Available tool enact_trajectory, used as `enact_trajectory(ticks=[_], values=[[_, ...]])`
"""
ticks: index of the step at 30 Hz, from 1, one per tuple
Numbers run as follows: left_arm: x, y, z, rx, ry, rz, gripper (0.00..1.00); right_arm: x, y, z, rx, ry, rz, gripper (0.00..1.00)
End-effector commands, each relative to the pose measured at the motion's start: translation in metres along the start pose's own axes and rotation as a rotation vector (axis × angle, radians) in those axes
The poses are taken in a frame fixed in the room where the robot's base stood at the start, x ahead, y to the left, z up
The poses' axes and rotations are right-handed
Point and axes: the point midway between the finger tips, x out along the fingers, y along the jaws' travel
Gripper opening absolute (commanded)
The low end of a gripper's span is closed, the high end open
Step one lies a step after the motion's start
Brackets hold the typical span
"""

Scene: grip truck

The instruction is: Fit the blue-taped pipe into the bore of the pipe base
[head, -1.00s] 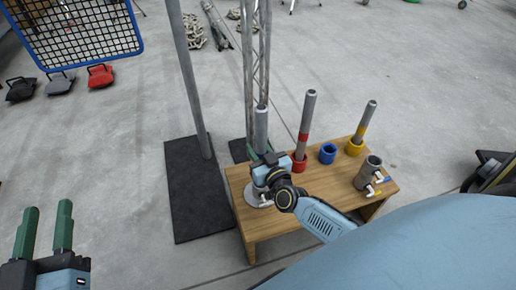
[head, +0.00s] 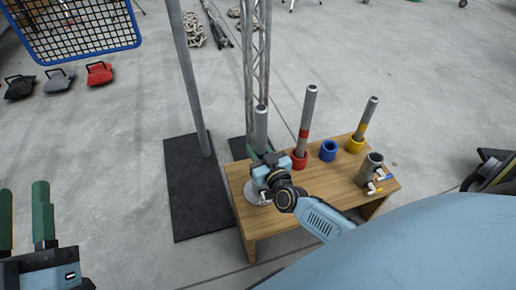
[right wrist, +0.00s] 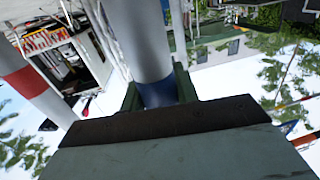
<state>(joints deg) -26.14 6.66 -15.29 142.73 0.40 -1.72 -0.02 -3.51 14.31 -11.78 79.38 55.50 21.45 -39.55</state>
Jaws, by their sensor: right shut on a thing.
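My right gripper (head: 264,160) is shut on the grey blue-taped pipe (head: 261,127), which stands about upright over the left end of the wooden table. In the right wrist view the pipe (right wrist: 141,38) runs between the fingers, with its blue tape (right wrist: 158,93) just beyond the gripper body. A round silver flange, which looks like the pipe base (head: 252,197), sits on the table under my right gripper. Its bore is hidden by the gripper, so I cannot tell whether the pipe's lower end is in it. My left gripper (head: 24,215) is open and empty at the lower left.
The wooden table (head: 290,218) also holds a red-taped pipe (head: 307,118) in a red socket, an empty blue socket (head: 328,151), a yellow-banded pipe (head: 366,118) in a yellow socket, and a grey cylinder with valves (head: 368,170). A tall post rises from a black mat (head: 195,205).

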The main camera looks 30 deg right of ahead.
Motion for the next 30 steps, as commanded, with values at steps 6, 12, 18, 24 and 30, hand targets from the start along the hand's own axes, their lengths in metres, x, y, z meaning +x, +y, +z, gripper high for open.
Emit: enact_trajectory(ticks=[6,12,18,24,30], values=[[-0.001,0.001,-0.007,-0.001,0.068,0.002,0.36,0.001,0.000,0.005,0.001,0.003,0.001,0.00],[-0.002,0.002,-0.015,-0.003,0.130,0.005,0.36,0.001,0.000,0.009,0.000,0.003,0.001,0.00],[-0.004,0.002,-0.022,-0.004,0.183,0.006,0.36,0.001,0.000,0.013,0.000,0.003,0.001,0.00],[-0.005,0.003,-0.026,-0.005,0.211,0.007,0.36,0.001,0.000,0.015,0.000,0.003,0.001,0.00],[-0.005,0.003,-0.027,-0.005,0.217,0.007,0.36,0.001,0.000,0.015,0.000,0.003,0.001,0.00]])
